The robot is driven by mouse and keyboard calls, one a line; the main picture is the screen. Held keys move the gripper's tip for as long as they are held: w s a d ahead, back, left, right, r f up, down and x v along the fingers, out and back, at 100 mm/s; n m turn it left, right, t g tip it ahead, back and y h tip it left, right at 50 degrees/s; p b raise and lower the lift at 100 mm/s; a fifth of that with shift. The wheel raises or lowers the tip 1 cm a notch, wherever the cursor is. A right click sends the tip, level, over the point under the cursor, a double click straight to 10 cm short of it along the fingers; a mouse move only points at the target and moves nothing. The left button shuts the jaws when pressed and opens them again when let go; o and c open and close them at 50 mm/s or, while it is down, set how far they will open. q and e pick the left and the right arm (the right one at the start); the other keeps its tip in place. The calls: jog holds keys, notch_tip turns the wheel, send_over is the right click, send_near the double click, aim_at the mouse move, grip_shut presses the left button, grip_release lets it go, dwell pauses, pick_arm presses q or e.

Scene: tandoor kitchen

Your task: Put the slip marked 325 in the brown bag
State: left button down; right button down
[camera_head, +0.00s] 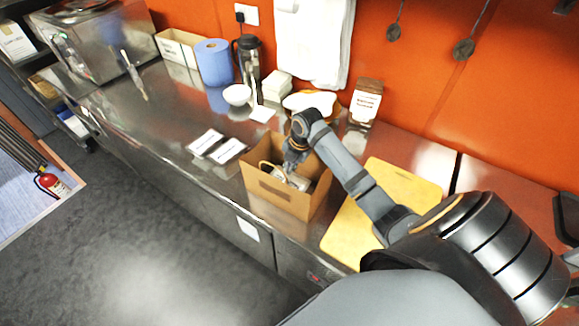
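The brown bag (270,197) stands open on the steel counter near its front edge, with a looped handle at its top. My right gripper (291,167) points down at the bag's mouth. Its fingertips are too small and partly hidden to tell whether they are open or shut. Something pale lies inside the bag below the gripper; I cannot tell what it is. Two white slips, a left one (205,142) and a right one (229,151), lie side by side on the counter left of the bag. Their print is too small to read, so I cannot tell which is 325. My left gripper is not in view.
A yellow cutting board (402,184) lies right of the bag, under my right arm. Behind stand a white bowl (237,95), a blue paper roll (214,62), a dark flask (248,58) and a brown-and-white packet (365,102). The counter left of the slips is mostly clear.

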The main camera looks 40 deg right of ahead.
jog(key=shift+f, duration=0.1)
dwell(0.4)
jog(key=c, duration=1.4)
grip_release()
jog(key=shift+c, duration=0.2)
jog(key=shift+s, duration=0.1)
notch_tip(320, 180, up, 6)
jog(key=p, duration=0.6)
notch_tip(320, 180, up, 3)
jog(key=shift+f+p, duration=0.15)
jog(key=shift+p, duration=0.55)
jog(key=shift+r, duration=0.3)
notch_tip(320, 180, up, 7)
